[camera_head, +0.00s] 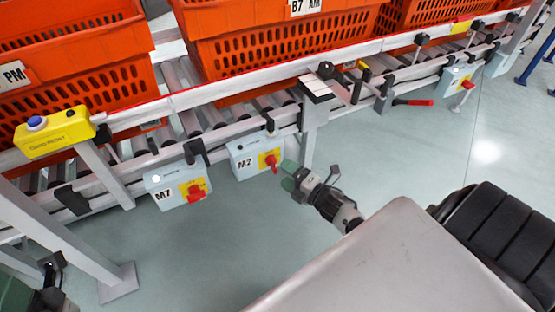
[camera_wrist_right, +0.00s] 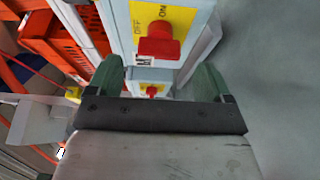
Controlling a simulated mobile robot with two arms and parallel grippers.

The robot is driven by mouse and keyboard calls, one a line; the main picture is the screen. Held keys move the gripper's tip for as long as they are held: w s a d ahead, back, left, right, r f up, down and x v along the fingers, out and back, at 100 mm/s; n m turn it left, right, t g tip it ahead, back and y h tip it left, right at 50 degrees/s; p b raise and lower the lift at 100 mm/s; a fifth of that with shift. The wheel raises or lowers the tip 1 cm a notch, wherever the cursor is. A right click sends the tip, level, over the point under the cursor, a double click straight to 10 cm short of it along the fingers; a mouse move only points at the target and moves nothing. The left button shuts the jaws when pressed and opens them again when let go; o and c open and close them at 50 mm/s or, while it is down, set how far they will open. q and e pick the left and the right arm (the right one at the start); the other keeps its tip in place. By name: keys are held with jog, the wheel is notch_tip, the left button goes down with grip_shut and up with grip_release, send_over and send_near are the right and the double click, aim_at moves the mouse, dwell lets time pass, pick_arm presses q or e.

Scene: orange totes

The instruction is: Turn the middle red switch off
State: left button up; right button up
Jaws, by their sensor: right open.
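The middle red switch (camera_head: 270,161) sits on a yellow plate on the front of the pale blue M2 box (camera_head: 243,163), below the conveyor rail. In the right wrist view, a red switch (camera_wrist_right: 157,42) is close up on a yellow plate marked OFF and ON; I cannot tell its setting. My right gripper (camera_head: 289,176) is just right of and slightly below the M2 switch. A greenish piece at the lower left corner may be my left gripper.
The M7 box (camera_head: 165,192) with its red switch (camera_head: 196,192) hangs to the left. Another switch box (camera_head: 455,80) is far right. Orange totes (camera_head: 80,100) stand on the roller conveyor. A yellow button box (camera_head: 54,132) is at the left. The floor in front is clear.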

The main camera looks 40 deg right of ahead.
jog(key=shift+p+v, duration=0.5)
jog(key=shift+v, duration=2.3)
